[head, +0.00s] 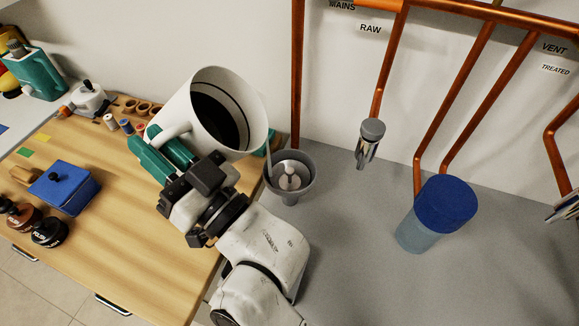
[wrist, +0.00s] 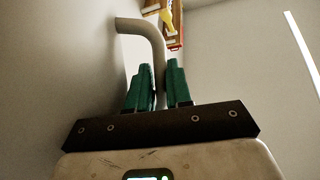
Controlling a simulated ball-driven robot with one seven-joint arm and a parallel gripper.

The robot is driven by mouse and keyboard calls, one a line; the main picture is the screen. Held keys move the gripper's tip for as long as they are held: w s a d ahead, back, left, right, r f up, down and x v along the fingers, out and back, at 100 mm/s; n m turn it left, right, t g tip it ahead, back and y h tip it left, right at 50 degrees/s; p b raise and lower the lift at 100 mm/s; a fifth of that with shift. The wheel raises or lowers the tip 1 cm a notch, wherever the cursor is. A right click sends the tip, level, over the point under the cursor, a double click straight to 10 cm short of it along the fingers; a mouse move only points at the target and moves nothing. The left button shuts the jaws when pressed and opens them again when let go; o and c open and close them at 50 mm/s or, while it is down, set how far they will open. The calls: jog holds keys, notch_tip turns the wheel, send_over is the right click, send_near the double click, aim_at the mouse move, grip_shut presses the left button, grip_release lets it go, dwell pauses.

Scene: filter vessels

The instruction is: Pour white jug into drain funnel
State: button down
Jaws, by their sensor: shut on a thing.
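The white jug (head: 248,98) is held up in the head view, tilted with its mouth toward the camera and the right. Its inside looks dark. My gripper (head: 160,150) has green fingers shut on the jug's handle. In the wrist view the green fingers (wrist: 156,88) sit on both sides of the bent handle (wrist: 150,35), and the jug's wall (wrist: 60,70) fills the left. The grey drain funnel (head: 306,180) stands just right of and below the jug, with a pale upright piece inside it. The jug hides part of the funnel's left side.
A blue-topped clear vessel (head: 440,210) stands on the grey counter at the right. A tap (head: 370,140) and copper pipes (head: 432,130) run along the back wall. A wooden bench (head: 130,235) at the left holds a blue box (head: 65,188), bottles and spools. The grey counter's front is clear.

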jog(key=shift+w+d+r, duration=0.25)
jog(key=shift+d+r, duration=0.05)
jog(key=shift+r, duration=0.3)
dwell(0.7)
jog(key=shift+w+d+r+m+t+b, duration=0.25)
jog(key=shift+d+m+t+b, duration=0.05)
jog(key=shift+t+b, duration=0.35)
dwell(1.1)
jog(key=shift+d+r+m+t+b, duration=0.2)
jog(key=shift+m+t+b, duration=0.1)
jog(key=shift+b, duration=0.15)
dwell(1.4)
